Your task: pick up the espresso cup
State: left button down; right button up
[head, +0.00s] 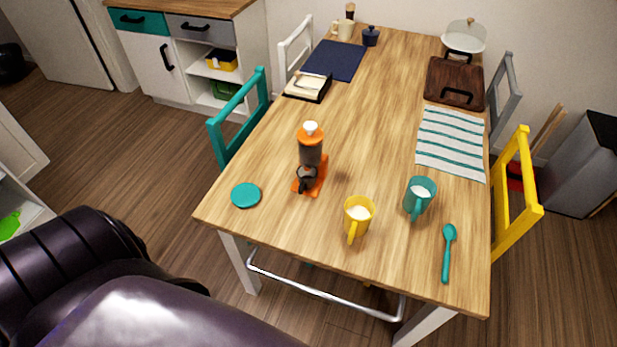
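On the wooden table (350,140) stands a small orange coffee machine (311,145) with a dark body and a white top. A small dark cup-like piece (306,179) sits low at its front; I cannot tell whether it is the espresso cup or part of the machine. A yellow mug (358,217) and a teal mug (419,196) stand upright to the right of the machine, each with something white inside. Neither of my grippers shows in the head view.
A teal disc (246,195) lies left of the machine, a teal spoon (448,252) near the right front edge. A striped cloth (451,142), brown tray (455,84) and navy mat (335,60) lie farther back. Teal (240,118) and yellow (515,195) chairs flank the table.

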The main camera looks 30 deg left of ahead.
aim_at(305, 182)
jog(key=u, duration=1.1)
